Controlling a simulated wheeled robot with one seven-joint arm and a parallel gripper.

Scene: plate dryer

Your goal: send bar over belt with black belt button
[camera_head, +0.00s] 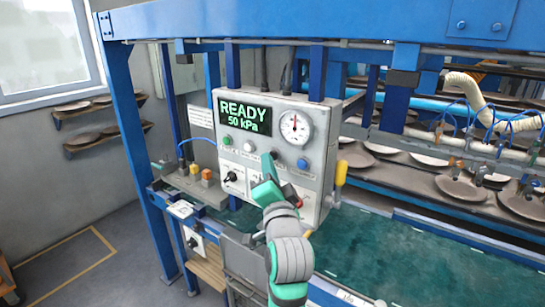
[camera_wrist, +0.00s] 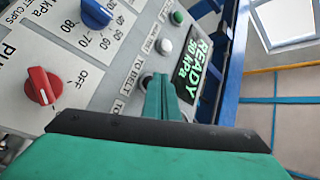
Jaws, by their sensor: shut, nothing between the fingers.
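The grey control panel (camera_head: 320,130) has a lit display (camera_head: 245,113) reading READY 50 kPa. In the wrist view, a dark round button (camera_wrist: 146,79) near the "TO BELT" lettering is partly hidden by my fingers. My gripper (camera_head: 268,163) is shut and empty, its tips in front of the panel's button row. It also shows in the wrist view (camera_wrist: 162,82), its tips over or beside the dark button; I cannot tell whether they touch. The bar (camera_head: 475,145) with hoses and cups is at the right, above racks of plates. The green belt (camera_head: 400,257) runs below.
A green button (camera_head: 227,140), a white button (camera_head: 248,146), a blue knob (camera_head: 302,163) and a red knob (camera_wrist: 42,85) are on the panel. A yellow handle (camera_head: 340,173) sticks out at its right side. A blue frame post (camera_head: 135,150) stands left.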

